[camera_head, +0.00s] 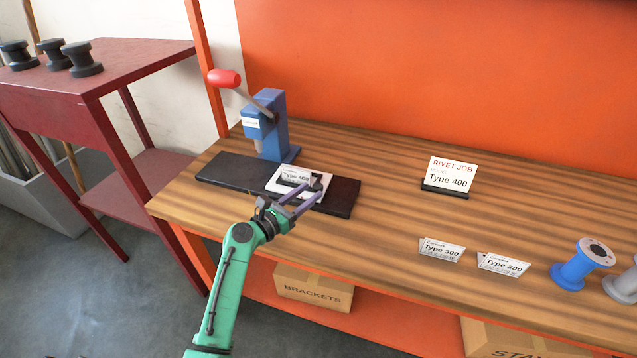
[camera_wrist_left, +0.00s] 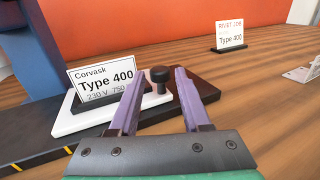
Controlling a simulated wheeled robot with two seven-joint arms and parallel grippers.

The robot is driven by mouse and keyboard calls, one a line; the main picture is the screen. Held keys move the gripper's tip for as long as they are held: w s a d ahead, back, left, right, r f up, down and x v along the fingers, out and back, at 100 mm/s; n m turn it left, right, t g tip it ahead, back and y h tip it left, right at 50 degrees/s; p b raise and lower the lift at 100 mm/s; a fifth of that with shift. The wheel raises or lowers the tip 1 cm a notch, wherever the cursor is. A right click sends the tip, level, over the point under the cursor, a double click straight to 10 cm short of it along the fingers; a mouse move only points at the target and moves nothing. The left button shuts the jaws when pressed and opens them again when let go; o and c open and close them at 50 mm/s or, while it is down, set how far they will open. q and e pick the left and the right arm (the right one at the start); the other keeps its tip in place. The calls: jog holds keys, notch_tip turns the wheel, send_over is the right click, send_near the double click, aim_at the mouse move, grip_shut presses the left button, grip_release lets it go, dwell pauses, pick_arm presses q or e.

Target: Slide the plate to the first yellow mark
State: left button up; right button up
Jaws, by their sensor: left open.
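The white plate (camera_head: 277,187) lies on the dark rail (camera_head: 228,173), in front of the blue press (camera_head: 270,130). It carries a "Type 400" label (camera_wrist_left: 102,82) and a black knob (camera_wrist_left: 159,76). My left gripper (camera_head: 314,191) is at the plate, its purple fingers open. In the left wrist view the knob shows between the fingers, with a gap on each side; whether the tips reach past it I cannot tell. Yellow marks (camera_wrist_left: 69,149) show on the rail's front edge, left of the plate. My right gripper is not in view.
The press has a red-knobbed lever (camera_head: 224,79). A "RIVET JOB Type 400" sign (camera_head: 450,175) stands on the wooden bench, with "Type 300" (camera_head: 441,250) and "Type 200" (camera_head: 503,264) cards and a blue spool (camera_head: 580,265) to the right. The bench between rail and cards is clear.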

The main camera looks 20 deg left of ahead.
aim_at(314, 189)
pick_arm(q)
jog(key=x, duration=0.4)
jog(key=shift+w+d, duration=0.15)
jog(key=shift+w, duration=0.05)
grip_shut()
jog(key=shift+f, duration=0.1)
dwell(1.1)
